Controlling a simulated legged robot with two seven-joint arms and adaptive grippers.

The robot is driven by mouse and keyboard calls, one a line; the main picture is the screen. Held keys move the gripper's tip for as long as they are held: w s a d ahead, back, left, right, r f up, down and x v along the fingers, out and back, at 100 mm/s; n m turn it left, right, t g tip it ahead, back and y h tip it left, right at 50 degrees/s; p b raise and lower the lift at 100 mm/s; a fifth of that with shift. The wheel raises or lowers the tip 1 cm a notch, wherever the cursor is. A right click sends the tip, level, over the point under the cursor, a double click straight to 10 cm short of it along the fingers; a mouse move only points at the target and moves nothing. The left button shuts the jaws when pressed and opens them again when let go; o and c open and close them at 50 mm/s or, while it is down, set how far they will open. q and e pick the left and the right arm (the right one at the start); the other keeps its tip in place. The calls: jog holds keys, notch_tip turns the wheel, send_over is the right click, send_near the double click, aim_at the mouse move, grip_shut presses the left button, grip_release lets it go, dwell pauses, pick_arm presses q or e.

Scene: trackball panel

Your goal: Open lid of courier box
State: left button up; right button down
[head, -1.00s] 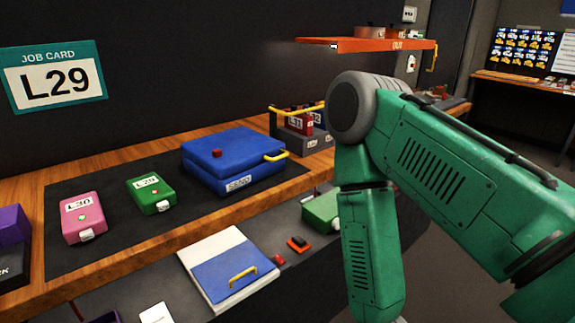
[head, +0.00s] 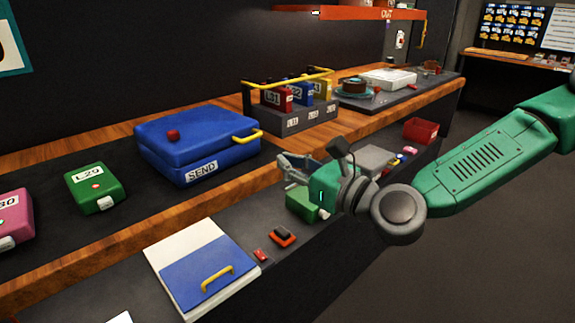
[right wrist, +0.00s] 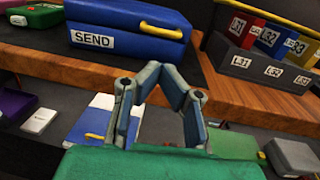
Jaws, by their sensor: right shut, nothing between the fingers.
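The courier box is a blue case (head: 195,146) labelled SEND, lying on the dark mat of the wooden bench. Its lid is closed, with a red knob (head: 172,134) on top and a yellow handle (head: 247,136) at its right side. My right gripper (head: 284,168) is in front and to the right of the box, apart from it, its fingertips pointing left. It is shut and empty. In the right wrist view, the fingertips (right wrist: 173,66) meet just below and right of the box (right wrist: 130,28). My left gripper is not in view.
A green L29 case (head: 92,188) and a pink case (head: 12,215) lie left of the box. A grey rack (head: 290,118) with coloured cases and a yellow handle stands right. A lower shelf holds a white-and-blue panel (head: 200,265). Floor at right is clear.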

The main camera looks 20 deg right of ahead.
aim_at(267, 170)
jog(key=x, duration=0.6)
jog(key=shift+d+f+b, duration=0.15)
jog(key=shift+f+b, duration=0.05)
jog(key=shift+b, duration=0.15)
jog(key=shift+w+a+r, duration=0.1)
jog(key=shift+w+a, duration=0.4)
jog(key=shift+w, duration=0.15)
jog(key=shift+d, duration=0.15)
jog(key=shift+r+p, duration=0.35)
jog(key=shift+p, duration=0.15)
jog(key=w+a+r+g+h+p, duration=0.1)
jog(key=w+r+g+p, duration=0.2)
jog(key=r+p, duration=0.5)
jog(key=w+a+r+g+h+p, duration=0.2)
jog(key=r+p, duration=0.6)
jog(key=p, duration=1.2)
jog(key=shift+w+g, duration=0.45)
jog(key=shift+g, duration=0.45)
